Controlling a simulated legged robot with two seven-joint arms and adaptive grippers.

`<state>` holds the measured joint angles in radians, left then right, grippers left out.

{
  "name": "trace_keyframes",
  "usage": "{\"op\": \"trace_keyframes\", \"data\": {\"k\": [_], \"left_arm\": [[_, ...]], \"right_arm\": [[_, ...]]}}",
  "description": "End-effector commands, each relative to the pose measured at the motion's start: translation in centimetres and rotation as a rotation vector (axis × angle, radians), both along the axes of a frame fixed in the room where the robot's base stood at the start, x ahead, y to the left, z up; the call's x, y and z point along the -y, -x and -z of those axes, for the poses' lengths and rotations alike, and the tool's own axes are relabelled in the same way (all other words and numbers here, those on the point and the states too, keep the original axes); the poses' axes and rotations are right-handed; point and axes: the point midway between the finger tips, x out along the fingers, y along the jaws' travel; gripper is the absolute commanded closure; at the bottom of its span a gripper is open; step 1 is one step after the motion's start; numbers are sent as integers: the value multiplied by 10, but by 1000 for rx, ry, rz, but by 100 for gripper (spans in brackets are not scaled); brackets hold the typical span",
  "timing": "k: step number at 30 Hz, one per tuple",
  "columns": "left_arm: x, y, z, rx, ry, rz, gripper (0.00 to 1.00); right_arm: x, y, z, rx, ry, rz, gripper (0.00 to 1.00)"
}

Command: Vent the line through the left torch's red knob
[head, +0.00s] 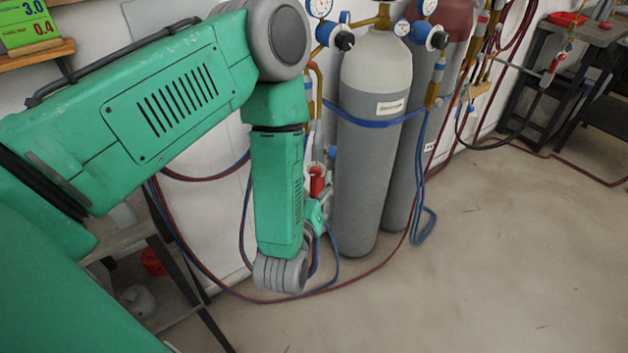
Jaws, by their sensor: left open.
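The left torch stands by the wall, just right of my green left forearm, and is partly hidden by it. Its red part, which looks like the red knob (317,182), shows beside the forearm, with a small blue knob (332,152) above it. My left gripper (323,198) is at the end of the folded-back wrist, close to the red part. It is open, but its fingers are small and mostly hidden, so I cannot tell whether they touch or surround the knob. My right gripper is out of view.
Grey gas cylinders (372,190) with gauges and a blue strap (375,122) stand right of the arm. Red and blue hoses (390,262) loop along the floor. A dark bench (590,35) is at far right. The floor (480,270) in front is clear.

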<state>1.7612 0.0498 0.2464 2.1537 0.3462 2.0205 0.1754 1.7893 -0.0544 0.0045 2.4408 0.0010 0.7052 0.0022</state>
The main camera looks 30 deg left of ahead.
Motion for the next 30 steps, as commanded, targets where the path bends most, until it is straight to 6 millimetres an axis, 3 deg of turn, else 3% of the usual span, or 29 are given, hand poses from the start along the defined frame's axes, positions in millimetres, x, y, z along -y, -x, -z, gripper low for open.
{"op": "trace_keyframes", "data": {"k": [11,21,30], "left_arm": [[8,14,3,-10,-2,9,57],[23,54,1,-5,-6,5,57],[27,69,2,-2,-1,1,57]], "right_arm": [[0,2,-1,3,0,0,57],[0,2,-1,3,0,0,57],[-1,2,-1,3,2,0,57]]}}
